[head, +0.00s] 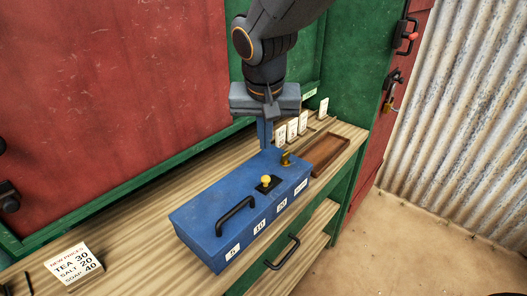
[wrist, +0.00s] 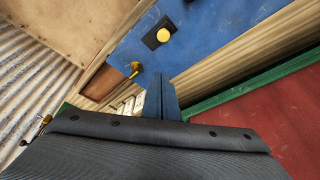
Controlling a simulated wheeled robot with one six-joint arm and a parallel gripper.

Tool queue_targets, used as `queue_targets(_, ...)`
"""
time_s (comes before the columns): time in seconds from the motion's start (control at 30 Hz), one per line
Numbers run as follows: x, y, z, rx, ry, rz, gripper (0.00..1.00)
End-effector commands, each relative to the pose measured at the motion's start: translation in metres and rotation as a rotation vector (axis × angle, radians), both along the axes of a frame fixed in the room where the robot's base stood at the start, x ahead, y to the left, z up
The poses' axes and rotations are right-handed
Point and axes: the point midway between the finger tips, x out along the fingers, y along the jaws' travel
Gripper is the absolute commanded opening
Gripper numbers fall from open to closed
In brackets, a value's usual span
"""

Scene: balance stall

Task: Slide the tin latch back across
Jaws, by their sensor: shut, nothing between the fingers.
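A blue tin (head: 215,198) sits on the wooden counter, with a black handle (head: 235,215) on its lid. A yellow knob on a black plate (head: 267,183) is on the lid, and a small brass catch (head: 286,158) stands near the tin's right end. I cannot tell which of these two is the latch. In the wrist view the knob (wrist: 164,35) and the brass catch (wrist: 134,69) are both ahead of the fingers. My gripper (head: 265,146) is shut and empty, pointing down at the tin's back edge, behind the knob and catch. I cannot tell whether it touches the tin.
A brown wooden tray (head: 327,149) lies right of the tin. Several white cards (head: 292,129) stand behind it, close to my gripper. A price card (head: 74,263) is at the counter's front left. A red and green wall rises behind. The counter left of the tin is mostly clear.

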Motion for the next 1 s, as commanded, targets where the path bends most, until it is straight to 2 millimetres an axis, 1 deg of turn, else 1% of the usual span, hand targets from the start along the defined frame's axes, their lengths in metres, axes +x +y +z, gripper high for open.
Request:
queue_targets(0.1, -0.005, 0.001, 0.016, 0.001, -0.004, 0.003, 0.0)
queue_targets(0.23, -0.009, 0.001, 0.025, 0.001, -0.002, 0.004, 0.0)
queue_targets(0.4, -0.011, 0.001, 0.028, 0.0, 0.0, 0.004, 0.0)
queue_targets(0.67, -0.01, -0.001, 0.026, -0.001, 0.002, 0.004, 0.0)
queue_targets(0.77, -0.01, -0.015, 0.017, -0.008, 0.017, -0.001, 0.0)
queue_targets(0.83, -0.01, -0.036, 0.005, -0.018, 0.038, -0.006, 0.0)
queue_targets(0.87, -0.012, -0.047, -0.002, -0.022, 0.051, -0.01, 0.0)
queue_targets(0.9, -0.013, -0.063, -0.012, -0.027, 0.068, -0.013, 0.0)
queue_targets(0.97, -0.018, -0.091, -0.028, -0.033, 0.097, -0.018, 0.0)
queue_targets(1.0, -0.023, -0.109, -0.039, -0.035, 0.116, -0.021, 0.0)
